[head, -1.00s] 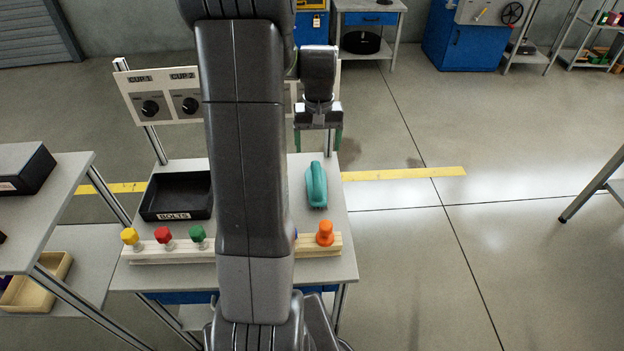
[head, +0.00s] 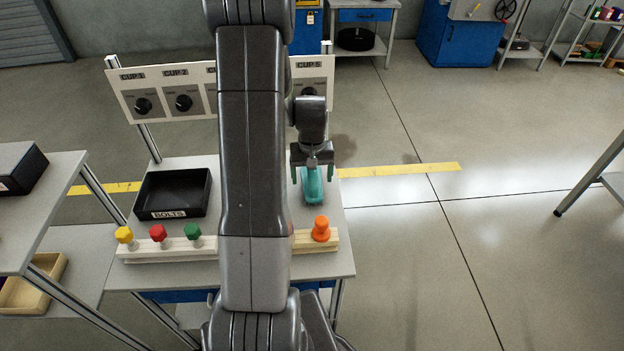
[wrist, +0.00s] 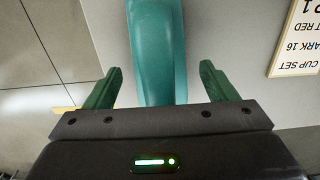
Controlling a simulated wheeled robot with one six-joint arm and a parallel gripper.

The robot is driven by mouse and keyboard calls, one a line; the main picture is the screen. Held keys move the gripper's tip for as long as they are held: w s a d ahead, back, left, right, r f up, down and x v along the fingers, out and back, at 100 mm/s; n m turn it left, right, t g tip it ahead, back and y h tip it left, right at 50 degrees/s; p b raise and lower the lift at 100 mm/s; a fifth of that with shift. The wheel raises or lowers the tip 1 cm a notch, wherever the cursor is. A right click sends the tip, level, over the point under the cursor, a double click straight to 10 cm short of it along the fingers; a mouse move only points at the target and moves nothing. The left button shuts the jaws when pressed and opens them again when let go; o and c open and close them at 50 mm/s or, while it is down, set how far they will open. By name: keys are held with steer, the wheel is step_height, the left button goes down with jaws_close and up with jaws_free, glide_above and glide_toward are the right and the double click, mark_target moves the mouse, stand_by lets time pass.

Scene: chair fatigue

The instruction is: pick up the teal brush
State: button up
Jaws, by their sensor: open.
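The teal brush (head: 312,188) lies on the right part of the grey workbench top (head: 330,222), behind the wooden rack. My gripper (head: 312,175) is over the brush's far part and hides some of it in the head view. In the wrist view my gripper (wrist: 159,88) is open, with one green finger on each side of the teal brush (wrist: 157,45). Gaps show between the brush and both fingers. Whether the fingertips are down at the bench surface, I cannot tell.
A wooden rack (head: 140,255) holds yellow, red, green and orange pegs along the front. A black BOLTS tray (head: 150,193) stands left. A panel with knobs (head: 160,92) rises behind. My arm hides the bench's middle. A printed card (wrist: 296,45) lies beside the brush.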

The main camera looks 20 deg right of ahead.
steer(key=c, duration=1.1)
step_height(320, 180, up, 10)
steer(key=shift+p, duration=0.3)
steer(key=shift+c, duration=0.2)
steer(key=shift+o, duration=0.8)
